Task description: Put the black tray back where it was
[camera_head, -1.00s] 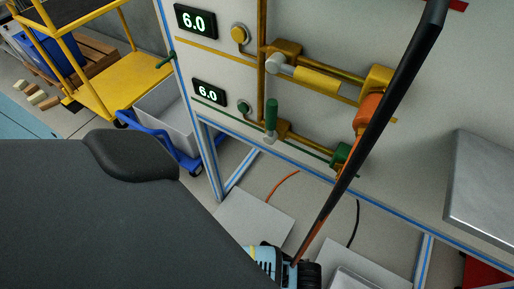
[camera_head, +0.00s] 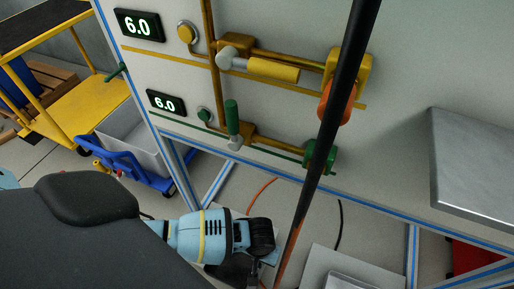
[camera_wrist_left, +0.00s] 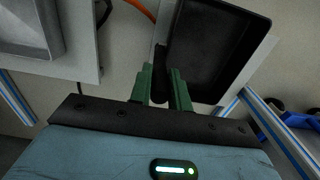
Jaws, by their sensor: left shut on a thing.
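The black tray (camera_wrist_left: 215,50) shows in the left wrist view as a shallow dark rectangle with a raised rim. My left gripper (camera_wrist_left: 166,88) is shut on its near rim with green fingers. In the head view the tray (camera_head: 335,105) is seen nearly edge-on, as a long dark slanting strip in front of the panel. My left wrist is at the bottom middle there, at the strip's lower end. The fingertips are hard to make out in that view. My right gripper is not in view.
A pale panel (camera_head: 400,70) carries yellow and green fixtures (camera_head: 260,68) and two displays reading 6.0. A metal plate (camera_head: 475,155) juts out at right. Blue-edged frame legs stand below. A yellow cart (camera_head: 75,105) and a grey bin on a blue dolly (camera_head: 130,165) stand left.

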